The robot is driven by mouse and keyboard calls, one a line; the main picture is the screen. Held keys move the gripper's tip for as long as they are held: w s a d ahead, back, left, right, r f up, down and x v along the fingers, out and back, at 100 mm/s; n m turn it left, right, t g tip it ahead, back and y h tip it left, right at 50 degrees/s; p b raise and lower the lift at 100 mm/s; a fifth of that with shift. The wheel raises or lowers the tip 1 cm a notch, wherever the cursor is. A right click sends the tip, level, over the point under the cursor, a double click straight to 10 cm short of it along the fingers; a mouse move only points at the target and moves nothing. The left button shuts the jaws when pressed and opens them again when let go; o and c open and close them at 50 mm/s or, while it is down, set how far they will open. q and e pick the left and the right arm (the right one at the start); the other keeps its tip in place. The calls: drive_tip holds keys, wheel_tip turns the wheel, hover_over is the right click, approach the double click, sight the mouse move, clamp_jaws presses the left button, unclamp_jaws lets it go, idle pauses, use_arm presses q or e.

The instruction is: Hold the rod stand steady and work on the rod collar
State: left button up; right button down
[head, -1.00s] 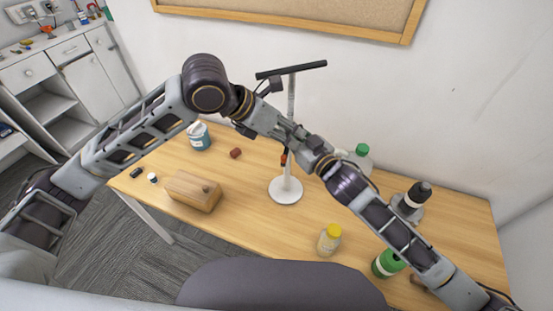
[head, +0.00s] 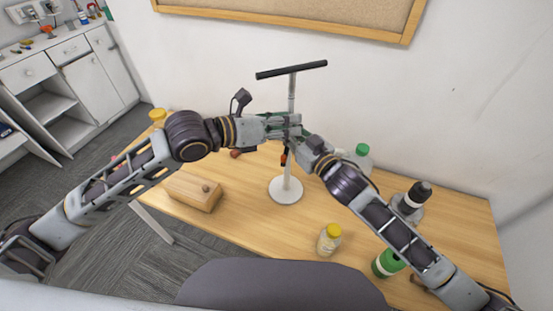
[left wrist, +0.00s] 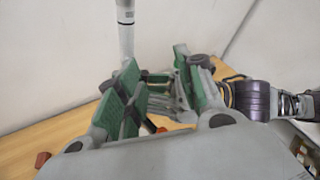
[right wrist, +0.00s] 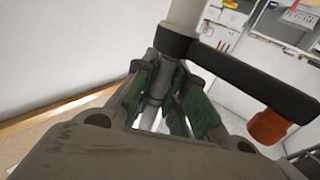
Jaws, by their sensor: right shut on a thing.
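The rod stand has a round white base (head: 286,190), an upright grey rod (head: 291,95) and a black crossbar (head: 292,70) on top. My right gripper (head: 301,134) is shut on the rod about halfway up. The rod collar (right wrist: 178,42) is dark, sits around the rod close to the right fingers, and has a bar ending in an orange knob (right wrist: 267,126). In the head view the collar is mostly hidden by the grippers. My left gripper (head: 288,124) is open beside the rod and right gripper. In the left wrist view its green-padded fingers (left wrist: 158,88) are spread.
A wooden block (head: 193,191) lies at the left of the table. A yellow-capped jar (head: 329,239), a green-capped bottle (head: 361,157), a green-and-white container (head: 388,263) and a dark-topped bottle (head: 412,197) stand on the right. A grey chair back (head: 280,287) is in front.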

use_arm(q)
drive_tip(key=shift+w+a+f+t, duration=0.55)
drive_tip(key=shift+a+t, duration=0.15)
drive_tip(key=shift+a, duration=0.65)
drive_tip(key=m+t+h, duration=0.1)
drive_tip(key=m+t, duration=0.2)
approach(285, 153)
drive_tip(key=shift+a+r, duration=1.95)
drive_tip(key=shift+a, duration=0.45)
drive_tip(key=shift+s+d+f+m+g+h, duration=0.1)
drive_tip(key=shift+s+f+m+g+h, duration=0.2)
drive_tip(key=shift+s, duration=0.45)
drive_tip(key=shift+s+a+f+m+g+h, duration=0.15)
drive_tip(key=shift+s+f+m+g, duration=0.2)
drive_tip(key=shift+s, duration=0.4)
drive_tip(key=shift+s+d+f+m+g+h, duration=0.15)
drive_tip(key=shift+s+f+m+g+h, duration=0.15)
drive_tip(key=shift+s, duration=0.45)
drive_tip(key=shift+w+d, duration=0.35)
drive_tip(key=shift+d, duration=0.1)
drive_tip(key=x, duration=1.1)
